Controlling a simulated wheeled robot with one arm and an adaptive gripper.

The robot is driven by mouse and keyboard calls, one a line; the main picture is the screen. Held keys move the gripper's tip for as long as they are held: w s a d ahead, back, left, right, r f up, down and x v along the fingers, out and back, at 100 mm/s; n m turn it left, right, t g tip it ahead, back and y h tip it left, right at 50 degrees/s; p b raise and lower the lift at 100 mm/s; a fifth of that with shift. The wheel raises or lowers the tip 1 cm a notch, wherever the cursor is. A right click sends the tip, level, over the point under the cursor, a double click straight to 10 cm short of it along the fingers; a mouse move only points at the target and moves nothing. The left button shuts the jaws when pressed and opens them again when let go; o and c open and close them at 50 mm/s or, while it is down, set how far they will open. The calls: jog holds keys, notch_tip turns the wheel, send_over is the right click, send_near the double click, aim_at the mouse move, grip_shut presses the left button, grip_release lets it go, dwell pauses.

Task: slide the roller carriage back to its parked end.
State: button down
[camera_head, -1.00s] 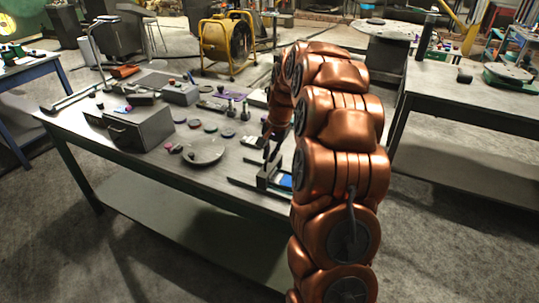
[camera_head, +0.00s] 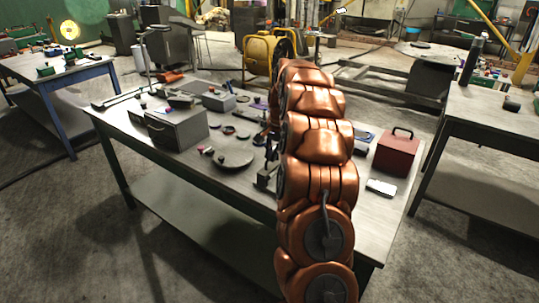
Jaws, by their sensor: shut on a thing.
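My arm comes up in the middle and hides most of my gripper (camera_head: 270,157). A dark strip of it shows at the arm's left edge, low over the workbench (camera_head: 225,186). It is shut on a small dark part (camera_head: 264,180) at the bench's front half, which looks like the roller carriage. The rail under it and its ends are hidden behind my arm, so I cannot tell where the carriage stands along its travel.
A grey drawer box (camera_head: 176,128), a round dark plate (camera_head: 233,160) and several small discs lie left of my arm. Right of it are a red toolbox (camera_head: 396,154) and a white item (camera_head: 381,187). Another bench (camera_head: 495,118) stands at the right.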

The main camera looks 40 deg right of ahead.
jog(key=shift+w, duration=0.2)
jog(key=c, duration=1.2)
grip_release()
jog(key=shift+w, duration=0.1)
jog(key=r, duration=0.4)
jog(key=s+r, duration=0.1)
jog(key=r, duration=0.2)
jog(key=s+r, duration=0.1)
jog(key=r, duration=0.3)
jog(key=shift+s+d+r, duration=0.2)
jog(key=shift+d+r, duration=0.1)
jog(key=shift+r, duration=0.05)
